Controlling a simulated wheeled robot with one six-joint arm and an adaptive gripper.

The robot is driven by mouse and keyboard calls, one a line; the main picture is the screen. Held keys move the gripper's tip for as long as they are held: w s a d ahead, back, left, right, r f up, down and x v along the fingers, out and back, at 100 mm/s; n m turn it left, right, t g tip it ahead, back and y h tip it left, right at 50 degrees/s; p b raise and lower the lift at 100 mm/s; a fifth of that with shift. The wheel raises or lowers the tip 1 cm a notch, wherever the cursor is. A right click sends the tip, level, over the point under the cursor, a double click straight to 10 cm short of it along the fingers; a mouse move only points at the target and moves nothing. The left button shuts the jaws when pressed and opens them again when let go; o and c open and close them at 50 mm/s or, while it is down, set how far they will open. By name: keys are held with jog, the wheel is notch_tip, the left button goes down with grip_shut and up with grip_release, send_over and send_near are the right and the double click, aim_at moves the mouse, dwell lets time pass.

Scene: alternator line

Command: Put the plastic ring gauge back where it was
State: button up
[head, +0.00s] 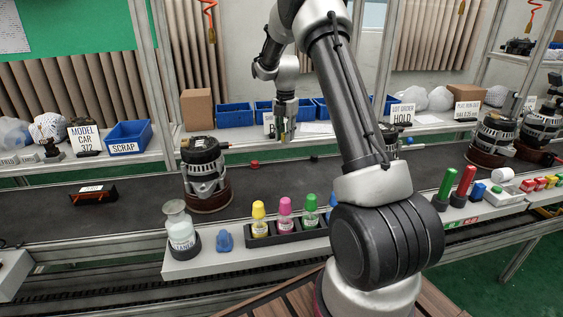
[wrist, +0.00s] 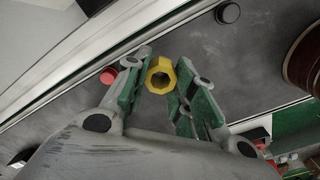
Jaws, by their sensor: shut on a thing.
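A yellow faceted ring (wrist: 161,75), which looks like the plastic ring gauge, is between the green-padded fingers of my gripper (wrist: 163,88) in the wrist view. My gripper is shut on it, and the ring's open bore faces the camera. In the head view my gripper (head: 285,135) points down above the far side of the dark conveyor. The ring is too small there to make out clearly. Neither view marks a spot where the ring was before.
A red knob (head: 255,164) and a black knob (head: 314,156) lie on the conveyor below my gripper. An alternator (head: 205,172) stands on a round pallet at left. Bottles stand in a black rack (head: 290,232) in front. Blue bins (head: 235,115) line the back shelf.

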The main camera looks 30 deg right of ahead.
aim_at(285, 163)
notch_tip(285, 163, down, 9)
jog(key=shift+f, duration=0.2)
jog(key=shift+c, duration=0.3)
jog(key=o, duration=0.9)
jog(key=shift+r, duration=0.1)
notch_tip(285, 163, up, 12)
jog(key=s+a+r+m+t, duration=0.1)
jog(key=s+a+r+m, duration=0.1)
jog(key=s+r+m, duration=0.35)
jog(key=s+a+r+m+t, duration=0.1)
jog(key=s+a+r+m, duration=0.1)
jog(key=s+r, duration=0.5)
jog(key=s+a+r+m, duration=0.2)
jog(key=s+r+m, duration=0.15)
jog(key=s, duration=0.25)
jog(key=s+a+r+m, duration=0.2)
jog(key=s+r+m, duration=0.15)
jog(key=s, duration=0.35)
jog(key=s+f+m, duration=0.1)
jog(key=s+m, duration=0.2)
jog(key=s, duration=0.2)
jog(key=s+a+f+m+t, duration=0.1)
jog(key=s+m, duration=0.2)
jog(key=s, duration=0.2)
jog(key=s+f+m+t, duration=0.1)
jog(key=s+m, duration=0.2)
jog(key=s, duration=0.1)
jog(key=shift+s+a+f, duration=0.15)
jog(key=shift+s+a, duration=0.2)
jog(key=shift+s, duration=0.05)
